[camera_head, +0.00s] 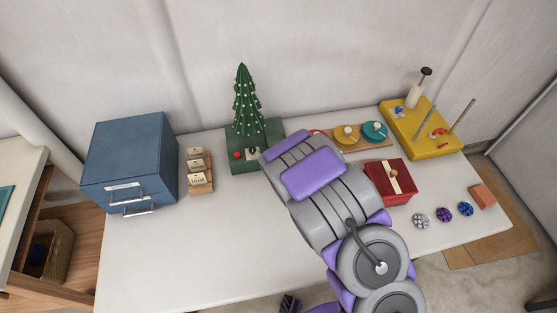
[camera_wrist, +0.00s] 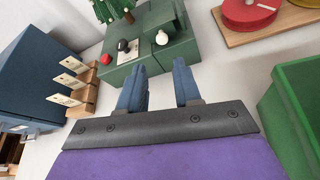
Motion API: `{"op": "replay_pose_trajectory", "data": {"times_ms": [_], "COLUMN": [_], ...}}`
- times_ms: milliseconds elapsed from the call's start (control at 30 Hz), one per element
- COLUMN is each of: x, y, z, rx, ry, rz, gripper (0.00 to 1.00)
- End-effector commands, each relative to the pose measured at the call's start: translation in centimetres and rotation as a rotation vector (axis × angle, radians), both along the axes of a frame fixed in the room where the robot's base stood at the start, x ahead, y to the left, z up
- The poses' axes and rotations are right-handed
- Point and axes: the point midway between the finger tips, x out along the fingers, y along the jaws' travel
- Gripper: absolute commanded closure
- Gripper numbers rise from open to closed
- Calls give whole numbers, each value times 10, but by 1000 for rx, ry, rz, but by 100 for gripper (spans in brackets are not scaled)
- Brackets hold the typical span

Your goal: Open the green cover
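A round teal-green cover (camera_head: 374,131) with a pale knob lies at the right end of a wooden board (camera_head: 348,145), beside a yellow cover (camera_head: 346,135). A red cover (camera_wrist: 248,12) is at the board's left end in the wrist view. The teal-green cover is out of the wrist view. My gripper (camera_wrist: 158,85) is open and empty, above the table in front of the green tree base (camera_wrist: 155,62). My arm hides the gripper in the head view. A bright green box (camera_wrist: 292,108) stands right of the gripper; my arm hides it in the head view.
A blue drawer cabinet (camera_head: 130,160) and wooden card holder (camera_head: 200,172) stand left. A tree (camera_head: 246,100) is on the green base. A red box (camera_head: 388,182), yellow tray (camera_head: 420,130) and several small items are right. The table's front left (camera_head: 190,245) is clear.

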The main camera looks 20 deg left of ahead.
Motion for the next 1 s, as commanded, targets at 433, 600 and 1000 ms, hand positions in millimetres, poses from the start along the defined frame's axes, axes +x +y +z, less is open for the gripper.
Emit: {"op": "replay_pose_trajectory", "data": {"times_ms": [433,600,1000], "x": [19,39,76], "y": [12,30,57], "z": [-12,-20,-38], "rx": [3,5,3], "ry": [-4,-2,-1], "rz": [0,-2,-1], "gripper": [67,67,67]}}
